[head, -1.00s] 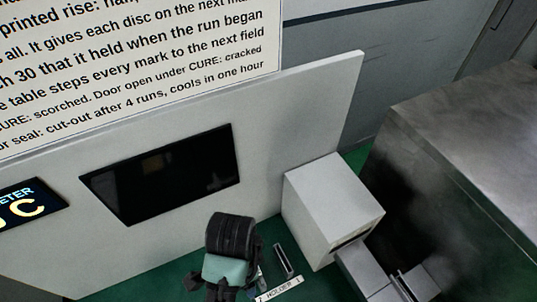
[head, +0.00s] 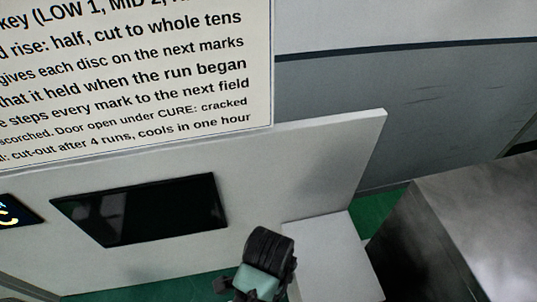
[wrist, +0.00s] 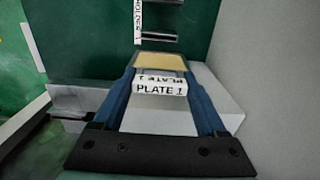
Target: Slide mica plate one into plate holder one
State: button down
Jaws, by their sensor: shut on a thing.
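Mica plate one is a tan plate (wrist: 160,62) with a white tab lettered PLATE 1 (wrist: 160,87). In the wrist view my gripper (wrist: 161,70) is shut on it, a blue finger on each side. Plate holder one (wrist: 160,22) is a dark slotted piece at the top of the wrist view, beyond the plate's far edge, with a white HOLDER label (wrist: 138,20) on its left. The plate looks apart from the holder; the height between them is unclear. In the head view my dark wrist shows at the bottom, and the fingers, plate and holder are out of sight.
A white box (head: 335,260) stands right of my wrist in the head view. Behind is a pale panel (head: 320,165) with a dark screen (head: 150,210). A grey metal block (head: 470,230) is at the right. In the wrist view a pale wall (wrist: 270,70) rises close on the right.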

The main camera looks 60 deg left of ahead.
notch_tip(320, 180, down, 10)
jog(key=s+b, duration=0.1)
jog(key=b, duration=0.2)
jog(key=shift+s, duration=0.15)
dwell(0.3)
jog(key=shift+p, duration=0.9)
dwell(0.8)
notch_tip(320, 180, down, 8)
jog(key=b, duration=0.5)
jog(key=shift+b, duration=0.3)
dwell(3.1)
grip_release()
jog(key=shift+r, duration=0.1)
